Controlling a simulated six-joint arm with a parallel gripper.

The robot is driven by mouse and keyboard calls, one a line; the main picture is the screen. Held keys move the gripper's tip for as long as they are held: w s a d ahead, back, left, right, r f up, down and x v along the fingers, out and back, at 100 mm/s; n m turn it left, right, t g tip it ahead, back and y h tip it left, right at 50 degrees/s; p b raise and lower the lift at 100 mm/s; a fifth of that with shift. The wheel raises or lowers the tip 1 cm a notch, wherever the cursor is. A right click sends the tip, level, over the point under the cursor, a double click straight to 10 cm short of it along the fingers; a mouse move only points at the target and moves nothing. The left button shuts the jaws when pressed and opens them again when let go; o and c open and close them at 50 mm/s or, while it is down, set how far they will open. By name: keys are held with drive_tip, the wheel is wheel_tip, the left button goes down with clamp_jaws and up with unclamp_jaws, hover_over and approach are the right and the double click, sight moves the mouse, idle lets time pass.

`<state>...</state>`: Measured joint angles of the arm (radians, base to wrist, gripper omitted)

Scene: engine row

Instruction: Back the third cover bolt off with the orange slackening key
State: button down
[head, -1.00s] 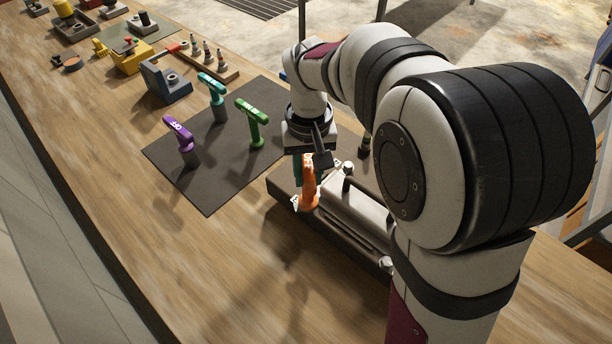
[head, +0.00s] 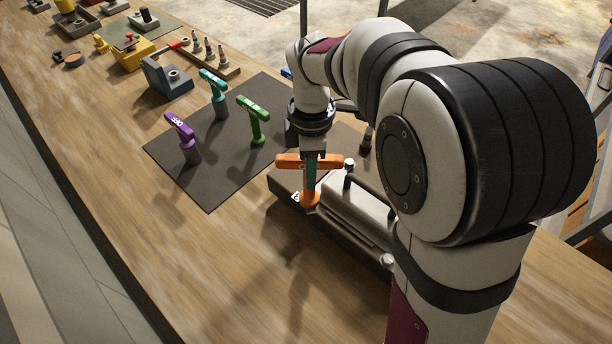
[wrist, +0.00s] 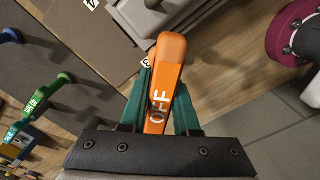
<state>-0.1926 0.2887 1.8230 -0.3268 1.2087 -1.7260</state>
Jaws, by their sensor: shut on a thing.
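The orange slackening key (head: 291,160) stands upright with its lower end at the left end of the engine block (head: 345,236), beside the grey cover (head: 352,205). The bolt under it is hidden, so I cannot tell how the key seats. My gripper (head: 311,172) is shut on the key's bar from above. In the wrist view the orange bar marked "OFF" (wrist: 168,75) lies between the green fingers of my gripper (wrist: 159,98). A "3" label shows beside it. Other cover bolts show at the cover's back corner (head: 349,164) and near corner (head: 387,260).
A dark mat (head: 210,185) left of the block holds a purple key (head: 180,131), a teal key (head: 213,86) and a green key (head: 254,108). A blue-grey fixture (head: 166,80) and other parts stand farther back. The wooden bench in front is clear.

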drive_tip(key=m, duration=0.4)
drive_tip(key=shift+m, duration=0.3)
drive_tip(key=m, duration=0.7)
drive_tip(key=shift+m, duration=0.3)
drive_tip(key=m, duration=0.5)
drive_tip(key=shift+r, duration=0.1)
